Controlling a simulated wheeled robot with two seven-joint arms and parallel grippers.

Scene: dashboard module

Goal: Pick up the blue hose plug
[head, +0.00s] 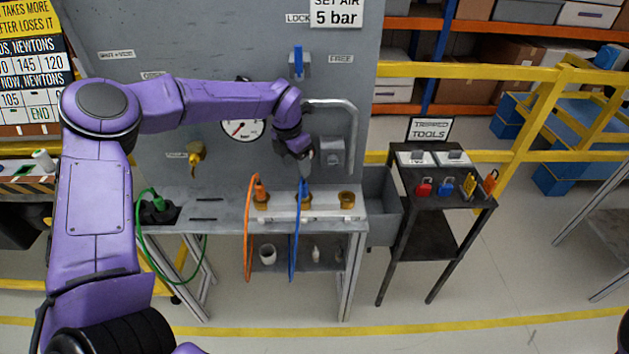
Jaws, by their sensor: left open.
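The blue hose plug (303,187) stands upright at the middle brass socket (306,201) of the manifold on the grey bench. Its blue hose (293,250) hangs down over the front edge. My left gripper (306,170) points down just above the blue plug. Its fingers are open and small in the picture; I cannot tell whether they touch the plug or are around it. The top of the plug is partly hidden by the fingers. My right gripper is not in view.
An orange hose plug (260,190) stands in the left socket, and the right brass socket (347,198) is empty. A green hose (142,240) loops at the bench's left end. A dark tool stand (440,205) is at right.

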